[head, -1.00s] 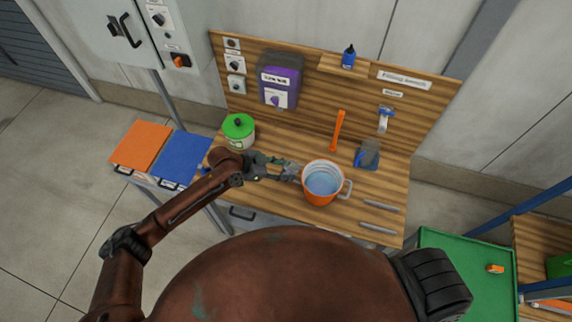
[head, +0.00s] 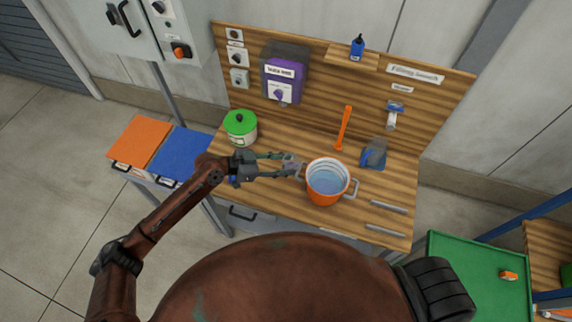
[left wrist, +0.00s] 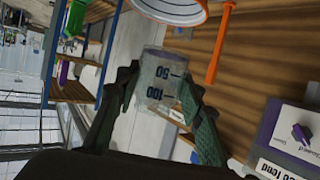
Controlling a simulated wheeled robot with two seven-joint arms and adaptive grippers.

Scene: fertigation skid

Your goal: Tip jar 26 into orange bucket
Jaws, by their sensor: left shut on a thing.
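My left gripper (head: 290,166) is shut on a small clear jar (left wrist: 160,76). In the left wrist view the jar sits between the two fingers and shows upside-down 50 and 100 marks; no 26 is readable. The jar also shows small and faint in the head view (head: 291,162), just left of the orange bucket (head: 325,198). The bucket stands upright on the wooden bench, with a pale inside and bluish liquid. Its rim shows at the top of the left wrist view (left wrist: 168,14). I cannot tell what the jar holds. My right gripper is not in view.
A green-lidded pot (head: 240,128) stands behind my left gripper. An orange stick (head: 344,128) and a blue-grey scoop (head: 374,153) are behind the bucket. A purple device (head: 283,82) is on the back panel. Two grey bars (head: 388,207) lie at the bench's right.

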